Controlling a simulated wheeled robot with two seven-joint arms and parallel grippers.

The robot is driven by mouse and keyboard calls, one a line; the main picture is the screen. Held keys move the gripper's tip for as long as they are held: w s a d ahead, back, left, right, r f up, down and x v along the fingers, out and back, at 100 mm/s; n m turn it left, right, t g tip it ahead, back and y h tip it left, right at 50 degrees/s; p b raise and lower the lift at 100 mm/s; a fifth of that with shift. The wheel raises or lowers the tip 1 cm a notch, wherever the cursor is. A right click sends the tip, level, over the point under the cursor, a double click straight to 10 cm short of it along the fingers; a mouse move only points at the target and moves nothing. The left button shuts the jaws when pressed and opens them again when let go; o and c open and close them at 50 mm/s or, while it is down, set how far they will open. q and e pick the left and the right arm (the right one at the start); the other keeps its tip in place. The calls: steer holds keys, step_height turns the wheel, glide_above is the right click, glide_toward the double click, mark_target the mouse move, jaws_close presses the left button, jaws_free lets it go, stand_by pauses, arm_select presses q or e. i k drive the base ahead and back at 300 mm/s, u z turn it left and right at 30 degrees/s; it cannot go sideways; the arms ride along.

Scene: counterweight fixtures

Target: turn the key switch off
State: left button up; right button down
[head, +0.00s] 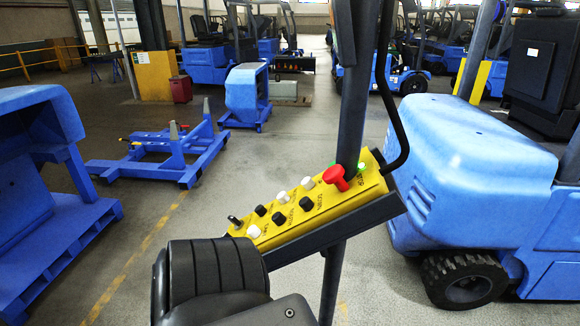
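A yellow control panel (320,204) is mounted at a tilt on a dark post in the middle of the head view. It carries a row of white and black buttons, a red knob (336,177) at its upper right and a lit green lamp (362,167) beside that. A small dark lever-like part (235,221) stands up at the panel's lower left end. It may be the key switch; its setting is too small to tell.
A dark ribbed bulky part (215,268) fills the bottom centre, close to the panel's lower left end. A blue vehicle (470,160) stands at right, a blue structure (45,210) at left, and a blue low frame (165,155) behind. Grey floor lies between.

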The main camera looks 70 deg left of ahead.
mark_target(238, 224)
steer(key=z, duration=0.25)
steer(key=k, duration=0.9)
steer(key=u, duration=0.35)
